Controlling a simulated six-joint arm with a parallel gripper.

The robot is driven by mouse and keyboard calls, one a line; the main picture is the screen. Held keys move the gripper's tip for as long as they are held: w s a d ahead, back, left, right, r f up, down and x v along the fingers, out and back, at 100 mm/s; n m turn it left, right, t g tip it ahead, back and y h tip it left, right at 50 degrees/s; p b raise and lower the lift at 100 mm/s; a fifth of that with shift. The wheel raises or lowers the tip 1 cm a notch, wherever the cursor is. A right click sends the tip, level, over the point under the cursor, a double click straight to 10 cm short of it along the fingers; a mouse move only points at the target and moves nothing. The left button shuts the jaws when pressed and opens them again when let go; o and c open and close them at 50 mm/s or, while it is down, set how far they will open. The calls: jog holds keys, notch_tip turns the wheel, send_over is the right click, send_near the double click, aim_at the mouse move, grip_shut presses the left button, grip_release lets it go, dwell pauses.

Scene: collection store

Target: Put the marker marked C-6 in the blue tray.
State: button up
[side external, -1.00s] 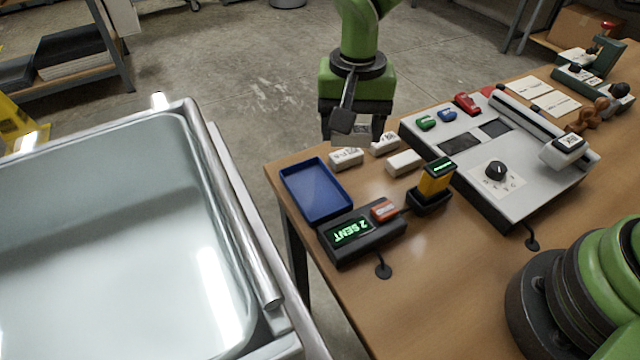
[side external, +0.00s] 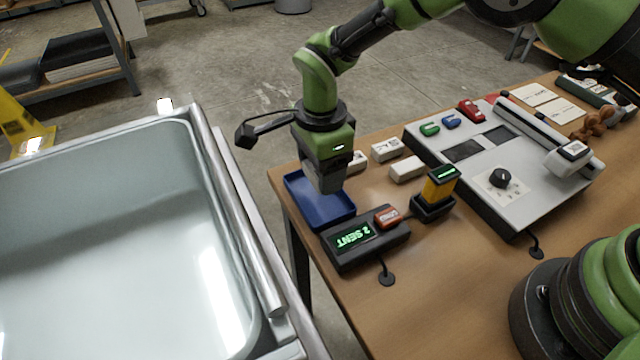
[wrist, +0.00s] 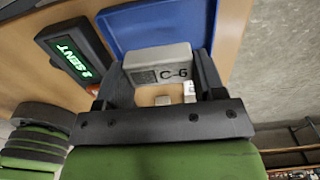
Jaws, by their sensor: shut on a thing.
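The marker (wrist: 150,60), a pale grey block with C-6 printed on its side, is in my gripper (wrist: 162,76) in the wrist view. The fingers are shut on it from both ends. The blue tray (wrist: 152,22) lies beyond the marker in the wrist view.
White blocks (side external: 387,150) (side external: 407,168) stand right of the tray; another is partly hidden behind my gripper. A black display box (side external: 362,238) reading "2 SENT" stands close in front of the tray. A yellow-black device (side external: 438,190) and a grey console (side external: 500,160) stand further right.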

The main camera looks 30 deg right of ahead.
jog(key=shift+f, duration=2.15)
jog(key=o, duration=0.9)
jog(key=shift+f, duration=0.15)
notch_tip(320, 180, up, 12)
jog(key=shift+r, duration=0.2)
